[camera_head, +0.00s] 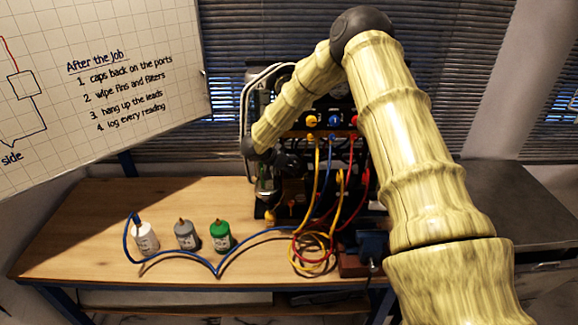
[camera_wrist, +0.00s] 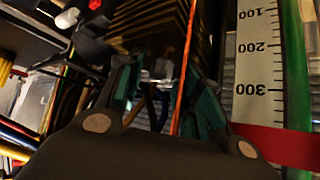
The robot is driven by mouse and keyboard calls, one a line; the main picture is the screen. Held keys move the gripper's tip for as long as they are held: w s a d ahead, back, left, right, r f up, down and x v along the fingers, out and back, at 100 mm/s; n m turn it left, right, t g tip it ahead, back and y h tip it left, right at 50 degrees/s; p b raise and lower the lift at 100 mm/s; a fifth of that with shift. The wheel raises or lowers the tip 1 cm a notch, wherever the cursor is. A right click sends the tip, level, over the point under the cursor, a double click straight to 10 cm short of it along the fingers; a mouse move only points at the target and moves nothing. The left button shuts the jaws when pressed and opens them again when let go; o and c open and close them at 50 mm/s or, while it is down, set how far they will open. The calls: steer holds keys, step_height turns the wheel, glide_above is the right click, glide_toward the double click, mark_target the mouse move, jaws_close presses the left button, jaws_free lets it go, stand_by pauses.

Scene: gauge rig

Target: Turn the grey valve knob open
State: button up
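My gripper (camera_wrist: 163,85) shows in the wrist view with its two teal-padded fingers apart. An orange line and some dark, blurred parts show between and behind the fingers, and I see nothing clearly gripped. In the head view my gripper (camera_head: 286,163) is a dark shape in front of the left part of the black gauge rig (camera_head: 340,100), low on it. I cannot pick out the grey valve knob for sure in either view. It may be hidden by my arm and gripper or lost in the dark rig. Its turn position cannot be told.
Yellow, blue and red hoses (camera_head: 316,245) hang and coil before the rig. White (camera_head: 146,238), grey (camera_head: 186,236) and green (camera_head: 221,237) containers stand on the wooden bench (camera_head: 100,215), with a blue hose around them. A numbered scale (camera_wrist: 258,70) stands right in the wrist view.

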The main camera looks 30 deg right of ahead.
jaws_close()
